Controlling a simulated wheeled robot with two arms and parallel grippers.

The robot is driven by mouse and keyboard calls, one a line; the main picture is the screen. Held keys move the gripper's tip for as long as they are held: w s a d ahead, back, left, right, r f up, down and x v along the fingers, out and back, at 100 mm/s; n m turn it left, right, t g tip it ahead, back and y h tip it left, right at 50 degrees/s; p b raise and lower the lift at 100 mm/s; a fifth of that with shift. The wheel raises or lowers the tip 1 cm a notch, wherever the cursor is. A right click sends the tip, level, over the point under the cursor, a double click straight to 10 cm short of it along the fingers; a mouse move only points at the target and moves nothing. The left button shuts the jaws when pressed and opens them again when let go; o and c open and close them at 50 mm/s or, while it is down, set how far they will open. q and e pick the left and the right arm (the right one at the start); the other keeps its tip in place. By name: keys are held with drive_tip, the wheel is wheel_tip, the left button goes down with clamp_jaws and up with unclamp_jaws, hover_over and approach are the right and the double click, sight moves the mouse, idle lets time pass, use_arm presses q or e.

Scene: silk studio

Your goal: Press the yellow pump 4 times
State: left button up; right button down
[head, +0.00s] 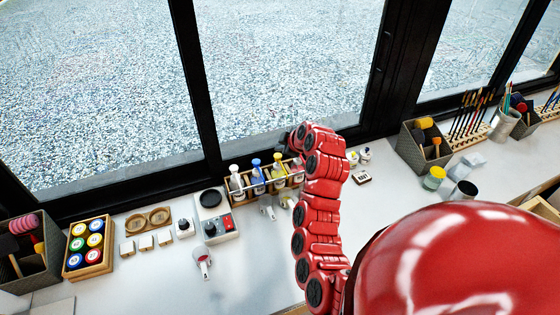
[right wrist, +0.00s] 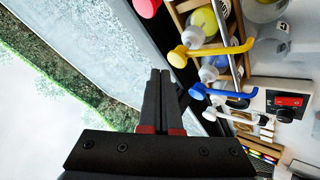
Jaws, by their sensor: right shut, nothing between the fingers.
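The yellow pump (right wrist: 215,49) shows in the right wrist view, a yellow nozzle and head on a bottle with yellow contents, standing in a wooden rack. In the head view its head (head: 278,158) sits in the rack just left of my right arm. My right gripper (right wrist: 160,74) is shut and empty. In the right wrist view its fingertips appear just beside the yellow pump's head; I cannot tell whether they touch. In the head view only a dark part of this gripper (head: 284,139) shows, above the rack. My left gripper is not in view.
The blue pump (right wrist: 226,92) and white pump (right wrist: 238,117) stand beside the yellow one; a red pump (right wrist: 147,8) is on its other side. The window is close behind the rack (head: 243,192). A device with a red switch (head: 228,222) stands left of it.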

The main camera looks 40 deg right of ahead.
sight(281, 157)
drive_tip(key=shift+r+b, duration=0.4)
drive_tip(key=shift+r, duration=0.3)
wheel_tip(281, 157, up, 4)
drive_tip(key=shift+r+b, duration=0.25)
drive_tip(key=shift+b, duration=0.3)
idle(1.9)
